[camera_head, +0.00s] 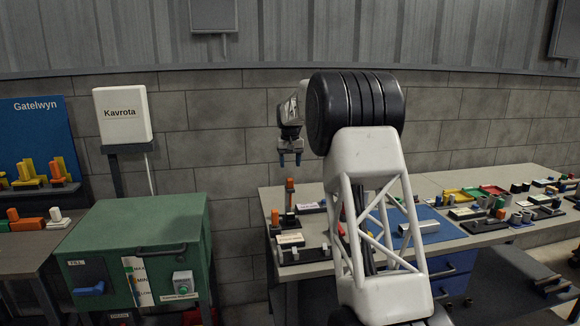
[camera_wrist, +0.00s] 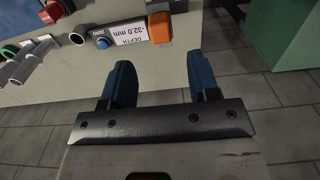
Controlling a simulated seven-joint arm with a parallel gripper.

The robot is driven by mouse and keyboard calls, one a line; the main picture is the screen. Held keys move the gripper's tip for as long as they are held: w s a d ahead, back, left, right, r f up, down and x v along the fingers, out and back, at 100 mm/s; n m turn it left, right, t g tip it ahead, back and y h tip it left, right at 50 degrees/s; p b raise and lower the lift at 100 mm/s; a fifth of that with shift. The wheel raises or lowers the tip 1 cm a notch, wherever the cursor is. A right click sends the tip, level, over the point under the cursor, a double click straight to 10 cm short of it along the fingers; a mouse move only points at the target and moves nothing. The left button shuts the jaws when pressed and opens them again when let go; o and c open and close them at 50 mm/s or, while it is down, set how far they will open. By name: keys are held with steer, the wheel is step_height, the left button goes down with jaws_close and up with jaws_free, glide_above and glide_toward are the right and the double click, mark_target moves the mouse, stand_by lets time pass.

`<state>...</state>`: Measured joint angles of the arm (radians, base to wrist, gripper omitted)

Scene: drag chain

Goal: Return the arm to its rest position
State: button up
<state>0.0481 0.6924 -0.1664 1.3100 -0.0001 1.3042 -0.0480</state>
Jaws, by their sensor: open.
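My gripper (camera_head: 290,160) hangs from my raised arm above the left end of the workbench in the head view, pointing down. Its two blue fingers are apart with nothing between them. In the wrist view my gripper (camera_wrist: 163,78) also shows open and empty, its fingers over the bench edge and the floor. My arm's white lattice link and black joint fill the middle of the head view and hide part of the bench.
The workbench (camera_head: 468,182) carries a blue mat (camera_head: 433,217) and many small parts. A label reading "DEPTH -32.0 mm" (camera_wrist: 125,33) lies near an orange block (camera_wrist: 160,29). A green cabinet (camera_head: 140,222) stands left of the bench, with a floor gap between.

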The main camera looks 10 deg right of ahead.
steer(key=shift+s+r, duration=0.1)
steer(key=s+a+r, duration=0.1)
steer(key=s+r, duration=0.3)
steer(key=s, duration=0.8)
steer(key=s+a+r+t, duration=0.1)
steer(key=s+r, duration=0.2)
steer(key=s, duration=0.9)
steer(key=s+a+r, duration=0.1)
steer(key=s+r, duration=0.3)
steer(key=s, duration=0.7)
steer(key=s+f, duration=0.4)
steer(key=s, duration=0.9)
steer(key=s+a+f+t, duration=0.1)
steer(key=s+f, duration=0.3)
steer(key=s, duration=0.9)
steer(key=s+f, duration=0.5)
steer(key=s, duration=0.8)
steer(key=shift+s+a+t, duration=0.25)
steer(key=shift+a+t, duration=0.05)
